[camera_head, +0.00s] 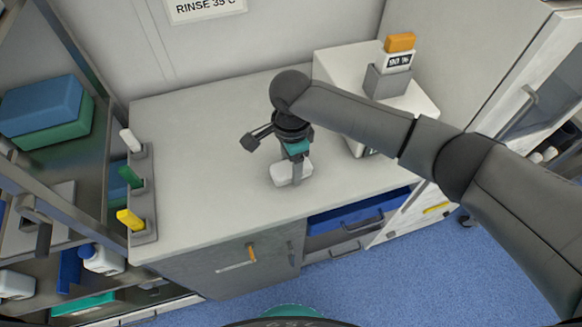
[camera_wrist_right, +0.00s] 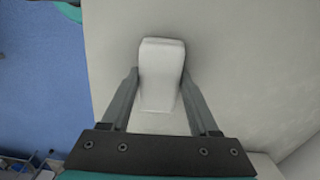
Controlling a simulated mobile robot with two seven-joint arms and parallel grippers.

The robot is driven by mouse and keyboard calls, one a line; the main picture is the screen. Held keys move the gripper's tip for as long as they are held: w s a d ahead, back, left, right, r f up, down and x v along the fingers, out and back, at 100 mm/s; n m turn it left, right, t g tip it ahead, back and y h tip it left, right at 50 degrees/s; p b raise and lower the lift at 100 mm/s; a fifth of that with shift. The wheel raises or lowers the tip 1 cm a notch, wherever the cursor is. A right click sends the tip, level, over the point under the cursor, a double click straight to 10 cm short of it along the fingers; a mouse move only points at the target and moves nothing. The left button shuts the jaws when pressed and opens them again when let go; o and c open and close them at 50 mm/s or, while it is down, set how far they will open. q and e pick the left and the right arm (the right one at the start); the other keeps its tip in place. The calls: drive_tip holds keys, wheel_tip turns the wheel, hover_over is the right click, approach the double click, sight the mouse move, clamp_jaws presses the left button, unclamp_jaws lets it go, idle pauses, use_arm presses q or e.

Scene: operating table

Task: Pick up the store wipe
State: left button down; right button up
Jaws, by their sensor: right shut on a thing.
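The store wipe is a small white block with rounded corners (camera_head: 283,174), low over the light counter (camera_head: 215,190). I cannot tell whether it touches the counter. My right gripper (camera_head: 296,170) points down from above and is shut on the wipe. In the right wrist view, the wipe (camera_wrist_right: 161,72) sits between the two grey fingers of the gripper (camera_wrist_right: 160,82), one on each side. My left gripper is not in view.
A grey rack (camera_head: 143,200) with white, green and yellow items stands at the counter's left end. A white box unit (camera_head: 335,70) with a grey holder (camera_head: 384,82) and an orange-topped item (camera_head: 399,45) is behind my right arm. The counter around the wipe is clear.

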sight(291, 166)
drive_tip(key=shift+r, duration=0.15)
drive_tip(key=shift+c, duration=0.3)
wheel_tip(291, 166, up, 20)
drive_tip(key=p, duration=0.3)
drive_tip(key=shift+p, duration=0.35)
